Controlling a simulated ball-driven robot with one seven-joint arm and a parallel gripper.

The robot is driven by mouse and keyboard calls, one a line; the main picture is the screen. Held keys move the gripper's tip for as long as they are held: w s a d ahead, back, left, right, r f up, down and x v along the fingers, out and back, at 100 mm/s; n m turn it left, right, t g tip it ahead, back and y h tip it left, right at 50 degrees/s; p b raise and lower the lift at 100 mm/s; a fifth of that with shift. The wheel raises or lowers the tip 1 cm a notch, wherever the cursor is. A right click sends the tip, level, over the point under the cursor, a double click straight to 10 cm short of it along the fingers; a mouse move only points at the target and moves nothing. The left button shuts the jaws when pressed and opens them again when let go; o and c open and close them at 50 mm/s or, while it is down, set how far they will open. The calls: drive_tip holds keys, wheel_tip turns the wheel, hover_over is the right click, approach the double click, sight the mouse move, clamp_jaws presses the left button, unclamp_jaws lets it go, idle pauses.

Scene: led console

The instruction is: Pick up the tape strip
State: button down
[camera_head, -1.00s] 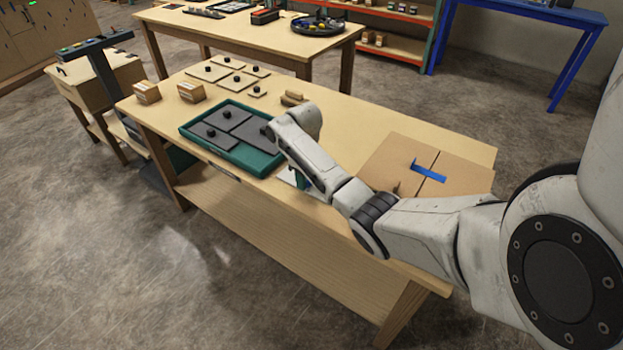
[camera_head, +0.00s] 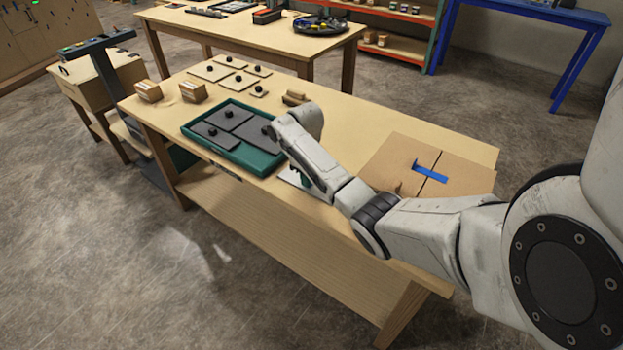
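A blue tape strip (camera_head: 430,172) lies on a flat brown cardboard piece (camera_head: 455,168) at the right end of the near wooden table. It lies across the dark seam of the cardboard. My white arm reaches over the front of the table, to the left of the cardboard. My gripper is hidden behind the arm's own links, so I cannot see its fingers or whether it holds anything.
A green tray (camera_head: 264,161) with dark grey knobbed plates sits left of my arm on the table (camera_head: 345,118). Several pale knobbed plates (camera_head: 209,72) and two small boxes (camera_head: 193,92) stand farther left. The table's back right is clear.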

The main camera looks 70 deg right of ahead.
drive_tip(key=shift+r, duration=0.1)
wheel_tip(320, 180, up, 14)
drive_tip(key=p, duration=0.4)
idle(0.5)
drive_tip(key=shift+a, duration=0.1)
